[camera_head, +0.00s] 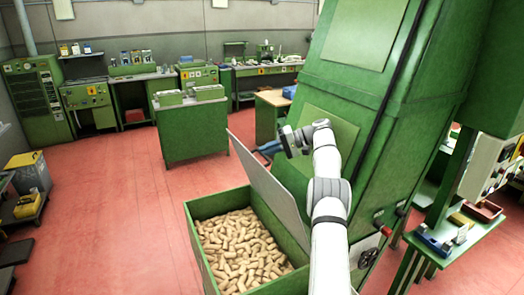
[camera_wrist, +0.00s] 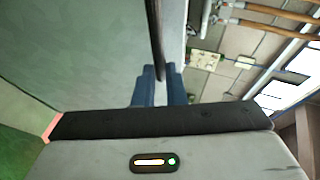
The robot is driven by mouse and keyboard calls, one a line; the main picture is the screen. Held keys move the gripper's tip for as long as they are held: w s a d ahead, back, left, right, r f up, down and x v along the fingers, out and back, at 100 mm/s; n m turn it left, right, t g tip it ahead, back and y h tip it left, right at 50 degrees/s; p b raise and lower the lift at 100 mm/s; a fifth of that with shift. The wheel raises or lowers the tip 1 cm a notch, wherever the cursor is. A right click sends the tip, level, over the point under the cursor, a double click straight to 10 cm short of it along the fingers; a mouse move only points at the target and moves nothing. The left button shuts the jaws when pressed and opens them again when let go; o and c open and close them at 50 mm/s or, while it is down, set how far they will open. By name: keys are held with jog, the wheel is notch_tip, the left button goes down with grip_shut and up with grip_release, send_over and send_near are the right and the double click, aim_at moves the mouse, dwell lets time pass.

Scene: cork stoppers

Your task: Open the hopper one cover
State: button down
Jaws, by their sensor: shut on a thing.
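The hopper one cover (camera_head: 268,188) is a flat grey panel. In the head view it stands raised and steeply tilted along the right side of the green hopper box (camera_head: 196,240), whose top is open. Many cork stoppers (camera_head: 240,245) show inside. My gripper (camera_wrist: 159,88) has blue fingers on both sides of the cover's thin dark edge in the wrist view and is shut on it. The cover's broad pale face (camera_wrist: 75,50) fills the left of that view.
A tall green machine (camera_head: 350,80) stands close behind my arm on the right. A side table (camera_head: 460,240) with small items is at the lower right. A green cabinet (camera_head: 190,130) stands beyond the hopper.

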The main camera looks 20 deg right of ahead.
jog(key=shift+s+d+f, duration=0.1)
jog(key=shift+d+f, duration=0.15)
jog(key=shift+f, duration=0.5)
jog(key=c, duration=1.6)
grip_release()
jog(key=shift+d, duration=0.1)
jog(key=shift+o, duration=0.6)
jog(key=shift+r, duration=0.2)
